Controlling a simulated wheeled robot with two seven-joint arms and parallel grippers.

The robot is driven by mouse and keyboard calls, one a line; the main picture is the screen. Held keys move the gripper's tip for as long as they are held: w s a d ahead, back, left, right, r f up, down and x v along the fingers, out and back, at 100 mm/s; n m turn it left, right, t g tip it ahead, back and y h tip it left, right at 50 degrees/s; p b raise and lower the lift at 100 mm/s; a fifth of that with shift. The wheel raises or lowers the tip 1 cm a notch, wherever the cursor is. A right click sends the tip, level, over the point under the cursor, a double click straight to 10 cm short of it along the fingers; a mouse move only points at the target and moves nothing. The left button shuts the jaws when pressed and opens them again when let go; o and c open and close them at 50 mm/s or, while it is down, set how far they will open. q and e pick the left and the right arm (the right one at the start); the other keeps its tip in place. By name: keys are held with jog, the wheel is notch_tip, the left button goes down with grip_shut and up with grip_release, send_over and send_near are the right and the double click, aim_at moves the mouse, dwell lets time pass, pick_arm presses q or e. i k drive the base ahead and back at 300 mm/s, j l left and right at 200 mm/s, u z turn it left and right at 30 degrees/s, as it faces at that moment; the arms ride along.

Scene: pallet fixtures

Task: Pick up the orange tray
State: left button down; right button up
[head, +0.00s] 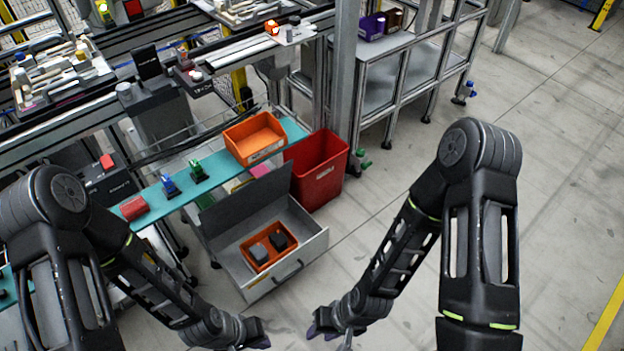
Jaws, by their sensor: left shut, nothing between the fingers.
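An orange tray (251,258) lies inside an open grey drawer (309,258) and holds two dark blocks (268,246). A larger, empty-looking orange bin (254,138) stands on the teal shelf above and behind the drawer. My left gripper (260,336) is shut and empty, in front of the drawer at the bottom of the picture. My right gripper (327,335) is to the right of it, also in front of the drawer and apart from the tray. Its fingers are small and dark, so their opening is unclear.
A red bin (317,172) stands on the floor beside the drawer, close behind its right side. The teal shelf (150,196) carries a red box (133,207) and small blue and green parts. Metal posts and racks stand behind. The floor (560,180) at right is mostly clear.

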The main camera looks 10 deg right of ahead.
aim_at(263, 236)
jog(key=z, duration=2.2)
jog(key=k+j, duration=0.2)
jog(key=j, duration=0.2)
jog(key=k+j, duration=0.5)
jog(key=j, duration=0.25)
jog(key=k+j, duration=0.2)
jog(key=j, duration=0.2)
